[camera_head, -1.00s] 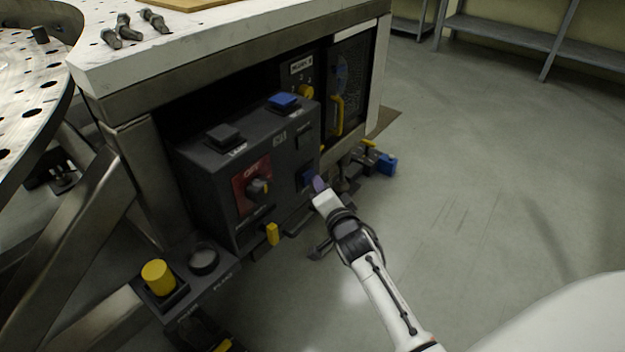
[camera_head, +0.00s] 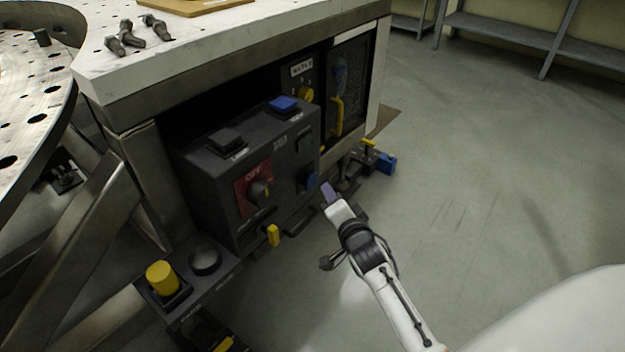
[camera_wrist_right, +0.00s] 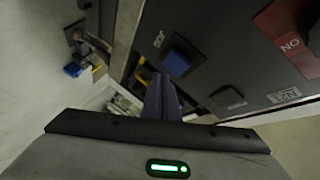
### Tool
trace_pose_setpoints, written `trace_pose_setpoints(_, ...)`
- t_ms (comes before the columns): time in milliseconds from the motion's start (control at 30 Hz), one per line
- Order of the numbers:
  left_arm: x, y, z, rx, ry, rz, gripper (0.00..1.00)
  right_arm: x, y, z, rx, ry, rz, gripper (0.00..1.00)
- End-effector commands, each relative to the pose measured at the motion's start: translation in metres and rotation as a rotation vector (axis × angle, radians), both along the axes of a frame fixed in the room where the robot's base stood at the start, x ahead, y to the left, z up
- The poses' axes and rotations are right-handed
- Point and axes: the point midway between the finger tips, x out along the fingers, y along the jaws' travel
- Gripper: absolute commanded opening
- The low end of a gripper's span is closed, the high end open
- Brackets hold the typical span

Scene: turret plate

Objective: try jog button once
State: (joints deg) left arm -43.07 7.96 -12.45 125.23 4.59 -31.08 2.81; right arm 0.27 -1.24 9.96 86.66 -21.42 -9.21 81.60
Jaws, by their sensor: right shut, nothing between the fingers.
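The dark control box (camera_head: 225,185) under the table has a blue square button (camera_head: 308,181) low on its front face. The same button shows in the wrist view (camera_wrist_right: 177,61), with a small label beside it that looks like JOG. My right gripper (camera_head: 327,190) is just right of this button, with a visible gap between them. In the wrist view its purple fingers (camera_wrist_right: 162,98) are together and empty, below and left of the button. My left gripper is not in view.
A yellow button (camera_head: 162,278) stands on a lower panel. The floor at right is clear.

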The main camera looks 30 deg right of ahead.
Motion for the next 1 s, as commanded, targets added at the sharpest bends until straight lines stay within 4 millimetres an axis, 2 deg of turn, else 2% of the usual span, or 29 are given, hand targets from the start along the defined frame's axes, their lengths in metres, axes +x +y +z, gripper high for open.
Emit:
trace_pose_setpoints(100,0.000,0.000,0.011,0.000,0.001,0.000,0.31,-0.012,-0.006,0.004,0.000,0.000,-0.001,0.00)
trace_pose_setpoints(400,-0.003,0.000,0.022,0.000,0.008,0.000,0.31,-0.034,-0.014,0.003,0.000,-0.002,0.000,0.00)
trace_pose_setpoints(1000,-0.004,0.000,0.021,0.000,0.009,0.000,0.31,-0.036,-0.015,0.001,0.000,-0.002,0.000,0.00)
